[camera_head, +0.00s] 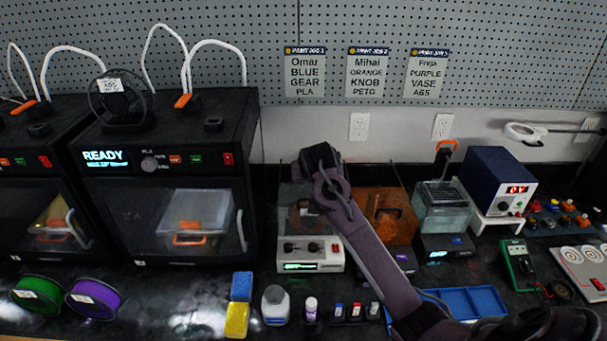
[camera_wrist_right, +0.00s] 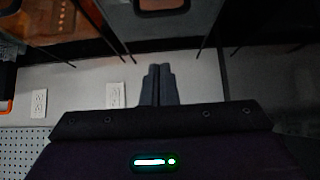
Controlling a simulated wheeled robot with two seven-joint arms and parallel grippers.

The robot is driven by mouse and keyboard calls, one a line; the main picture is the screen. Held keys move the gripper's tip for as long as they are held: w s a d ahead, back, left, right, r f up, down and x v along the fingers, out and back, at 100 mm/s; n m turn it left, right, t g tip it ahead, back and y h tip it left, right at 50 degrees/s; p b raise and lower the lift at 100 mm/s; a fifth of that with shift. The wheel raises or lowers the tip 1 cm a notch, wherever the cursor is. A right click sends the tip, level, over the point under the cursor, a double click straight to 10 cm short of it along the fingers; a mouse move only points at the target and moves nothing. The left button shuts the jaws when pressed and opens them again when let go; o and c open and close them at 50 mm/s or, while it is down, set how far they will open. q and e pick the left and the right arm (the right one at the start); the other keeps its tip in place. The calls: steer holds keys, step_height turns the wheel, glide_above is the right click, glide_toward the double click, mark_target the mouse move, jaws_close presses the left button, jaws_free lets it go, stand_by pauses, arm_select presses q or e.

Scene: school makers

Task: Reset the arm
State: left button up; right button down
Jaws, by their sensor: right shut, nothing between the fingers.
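My right arm (camera_head: 370,245) comes in from the lower right of the head view and reaches up and left over the bench. Its far end (camera_head: 325,175) is in front of the white-fronted device. In the right wrist view my right gripper (camera_wrist_right: 158,67) is shut, its two dark fingers side by side with nothing between them. That view is upside down, with the wall and pegboard low in the picture. The gripper's fingers cannot be made out clearly in the head view. My left arm and left gripper are not in view.
A black printer (camera_head: 170,180) reading READY stands at left. Near the arm are a white-fronted device (camera_head: 312,255), an orange box (camera_head: 385,215), a clear tank (camera_head: 441,207) and a blue tray (camera_head: 470,300). A blue power supply (camera_head: 492,180) stands right. Wall outlets (camera_wrist_right: 115,95) show in the wrist view.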

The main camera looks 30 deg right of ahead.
steer(key=s+a+f+n+g+y, duration=0.15)
steer(key=s+a+f+n, duration=0.25)
steer(key=s+a+f, duration=0.65)
steer(key=s+a+n+g+y, duration=0.15)
steer(key=s+a, duration=0.35)
steer(key=s, duration=0.6)
steer(key=s+a+n+g+y, duration=0.1)
steer(key=s+a+n+y, duration=0.15)
steer(key=s+a, duration=0.55)
steer(key=s+d+f+g+b, duration=0.1)
steer(key=s+f, duration=0.1)
steer(key=f, duration=1.5)
steer(key=s+d+f+b, duration=0.1)
steer(key=s+d+f, duration=0.15)
steer(key=f, duration=1.45)
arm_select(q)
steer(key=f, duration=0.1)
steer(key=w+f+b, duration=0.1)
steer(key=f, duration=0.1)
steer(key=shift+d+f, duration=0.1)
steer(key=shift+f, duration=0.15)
arm_select(e)
steer(key=s+d+f+g, duration=0.1)
steer(key=s+d+f, duration=0.1)
steer(key=s+f, duration=1.5)
steer(key=shift+s+d+f+n+h, duration=0.25)
steer(key=shift+s+f+n+h, duration=0.15)
steer(key=shift+s, duration=0.55)
